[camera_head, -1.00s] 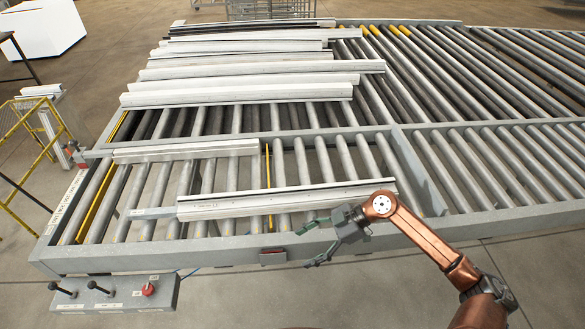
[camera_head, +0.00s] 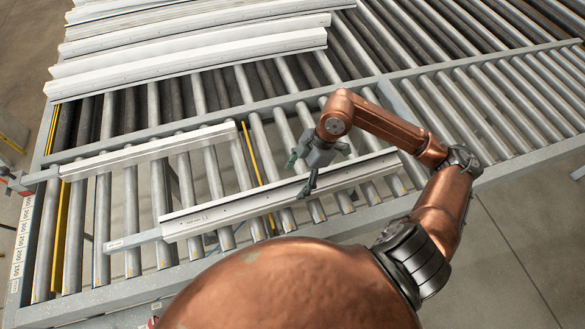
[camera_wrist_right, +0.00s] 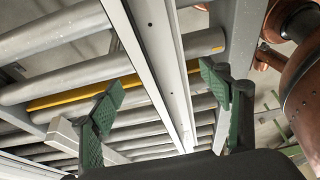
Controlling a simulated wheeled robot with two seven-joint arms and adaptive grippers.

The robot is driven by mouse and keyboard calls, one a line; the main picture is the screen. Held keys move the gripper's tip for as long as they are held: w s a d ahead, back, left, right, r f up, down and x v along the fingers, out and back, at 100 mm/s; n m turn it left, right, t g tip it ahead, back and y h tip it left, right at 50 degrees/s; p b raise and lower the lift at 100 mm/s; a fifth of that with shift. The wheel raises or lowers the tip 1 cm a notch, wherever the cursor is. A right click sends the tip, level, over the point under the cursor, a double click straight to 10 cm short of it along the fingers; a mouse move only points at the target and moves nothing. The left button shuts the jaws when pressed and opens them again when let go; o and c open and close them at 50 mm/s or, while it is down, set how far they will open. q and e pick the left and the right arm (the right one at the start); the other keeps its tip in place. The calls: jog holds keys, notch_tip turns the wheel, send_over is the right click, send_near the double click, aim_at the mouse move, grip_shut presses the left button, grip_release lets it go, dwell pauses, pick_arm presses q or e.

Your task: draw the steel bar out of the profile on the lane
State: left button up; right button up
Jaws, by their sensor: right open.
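The near pale profile (camera_head: 280,195) lies across the rollers of the lane. The steel bar (camera_head: 133,240) sticks out of its left end as a short flat grey length; the rest is hidden inside the profile. My right gripper (camera_head: 299,174) is open, over the right half of this profile, well away from the protruding bar. In the right wrist view the profile (camera_wrist_right: 150,40) runs between the two green fingers of the open gripper (camera_wrist_right: 162,80); I cannot tell how far below them it lies. My left gripper is not in view.
Several long profiles (camera_head: 190,50) lie on the rollers behind. A grey side rail (camera_head: 255,104) divides the lanes. Bare rollers lie to the right.

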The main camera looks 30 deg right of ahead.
aim_at(289, 190)
jog(key=x, duration=0.6)
jog(key=shift+a+p, duration=0.1)
jog(key=shift+p, duration=0.2)
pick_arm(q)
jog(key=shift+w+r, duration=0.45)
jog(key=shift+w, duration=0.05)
pick_arm(e)
jog(key=shift+a+f, duration=0.2)
jog(key=shift+f, duration=0.3)
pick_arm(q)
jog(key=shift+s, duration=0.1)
pick_arm(e)
jog(key=shift+c, duration=0.6)
jog(key=c, duration=0.5)
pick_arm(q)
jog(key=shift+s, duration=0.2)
pick_arm(e)
grip_shut()
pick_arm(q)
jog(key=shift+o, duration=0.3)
